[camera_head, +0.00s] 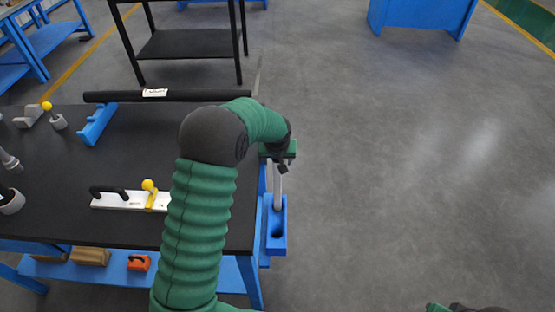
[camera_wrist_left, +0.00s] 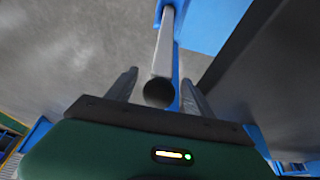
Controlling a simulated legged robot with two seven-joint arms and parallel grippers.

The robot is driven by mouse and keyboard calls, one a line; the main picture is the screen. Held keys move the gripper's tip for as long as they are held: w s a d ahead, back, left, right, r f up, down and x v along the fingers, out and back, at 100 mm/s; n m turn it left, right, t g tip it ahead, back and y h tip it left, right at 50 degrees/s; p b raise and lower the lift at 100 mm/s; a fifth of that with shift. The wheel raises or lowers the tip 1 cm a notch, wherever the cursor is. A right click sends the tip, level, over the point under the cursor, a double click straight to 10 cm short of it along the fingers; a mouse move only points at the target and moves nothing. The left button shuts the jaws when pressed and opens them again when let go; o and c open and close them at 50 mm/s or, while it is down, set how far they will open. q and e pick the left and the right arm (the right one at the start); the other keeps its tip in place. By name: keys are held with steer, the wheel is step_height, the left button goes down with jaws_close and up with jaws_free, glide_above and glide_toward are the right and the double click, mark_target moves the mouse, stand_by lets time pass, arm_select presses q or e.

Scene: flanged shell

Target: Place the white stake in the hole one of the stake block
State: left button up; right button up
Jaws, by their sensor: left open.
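The white stake (camera_head: 278,187) stands roughly upright at the blue stake block (camera_head: 271,244), with its lower end at the block's rear hole. A dark, empty-looking hole shows in the block in front of it. My left gripper (camera_head: 281,169) is over the stake's upper end, partly hidden by its own wrist. In the left wrist view my left gripper (camera_wrist_left: 161,88) is open, with the stake (camera_wrist_left: 164,45) between its two fingers and gaps on both sides. The stake's dark round end faces the camera. How deep the stake sits is hidden.
The block hangs on the right side of the black table (camera_head: 120,160). On the table are a white base with a yellow clamp (camera_head: 149,197), a blue bracket (camera_head: 96,124) and a long black bar (camera_head: 170,96). The floor (camera_head: 400,150) to the right is clear.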

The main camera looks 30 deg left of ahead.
arm_select(q)
steer(key=p+v, duration=0.2)
steer(key=v, duration=1)
steer(key=s+d+f+m+g+h, duration=0.1)
steer(key=s+d+f+m, duration=0.2)
steer(key=s+d, duration=0.55)
steer(key=s+d+f+m+h, duration=0.1)
steer(key=s+d+f+m, duration=0.4)
steer(key=s, duration=0.7)
step_height(320, 180, up, 9)
steer(key=n+p, duration=0.1)
steer(key=p, duration=0.6)
steer(key=shift+w+d+n, duration=0.2)
steer(key=shift+d+n, duration=0.15)
steer(key=shift+n, duration=0.05)
steer(key=shift+w, duration=0.1)
